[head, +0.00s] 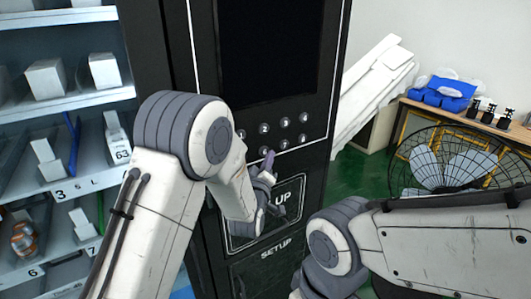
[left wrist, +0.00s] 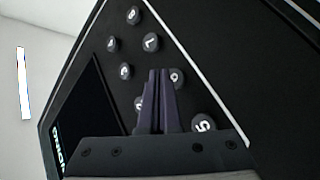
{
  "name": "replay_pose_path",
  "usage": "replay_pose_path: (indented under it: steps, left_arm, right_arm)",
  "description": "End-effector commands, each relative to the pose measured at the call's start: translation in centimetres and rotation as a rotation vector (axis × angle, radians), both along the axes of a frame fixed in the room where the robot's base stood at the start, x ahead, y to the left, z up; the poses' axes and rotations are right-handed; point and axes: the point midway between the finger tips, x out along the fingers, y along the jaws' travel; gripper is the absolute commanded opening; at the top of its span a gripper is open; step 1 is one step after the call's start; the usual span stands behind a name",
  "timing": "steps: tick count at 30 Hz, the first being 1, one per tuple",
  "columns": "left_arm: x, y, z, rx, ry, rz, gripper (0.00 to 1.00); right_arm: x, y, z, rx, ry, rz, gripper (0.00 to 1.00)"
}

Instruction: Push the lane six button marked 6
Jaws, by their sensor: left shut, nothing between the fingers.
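The black vending panel carries two rows of round grey buttons. The button marked 6 (left wrist: 177,78) shows in the left wrist view, just right of my fingertips, its edge partly covered by them. In the head view, button 6 (head: 263,151) is in the lower row, just above and left of the fingertips. My left gripper (head: 270,158) is shut and empty, its dark purple fingers pointing up at the keypad; it also shows in the left wrist view (left wrist: 159,72). I cannot tell whether the tips touch the panel. My right gripper is out of view.
Button 7 (left wrist: 151,42) and button 5 (left wrist: 203,124) flank button 6. A dark screen (head: 268,50) is above the keypad. Below is a framed pickup flap (head: 287,190). Shelves with white boxes (head: 45,79) stand left; a fan (head: 455,165) stands right.

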Motion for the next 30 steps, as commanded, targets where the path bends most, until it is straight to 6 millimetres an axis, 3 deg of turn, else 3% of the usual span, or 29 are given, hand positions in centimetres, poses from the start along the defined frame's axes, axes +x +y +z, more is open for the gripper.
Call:
replay_pose_path:
  steps: [16,30]
  left_arm:
    - [-3.8,-2.8,-0.1,0.0,0.0,-0.003,0.0]
    - [-4.0,-2.9,0.0,0.0,0.001,-0.001,0.0]
  right_arm:
    - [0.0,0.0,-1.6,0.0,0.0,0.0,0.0]
    - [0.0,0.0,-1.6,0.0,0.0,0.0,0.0]
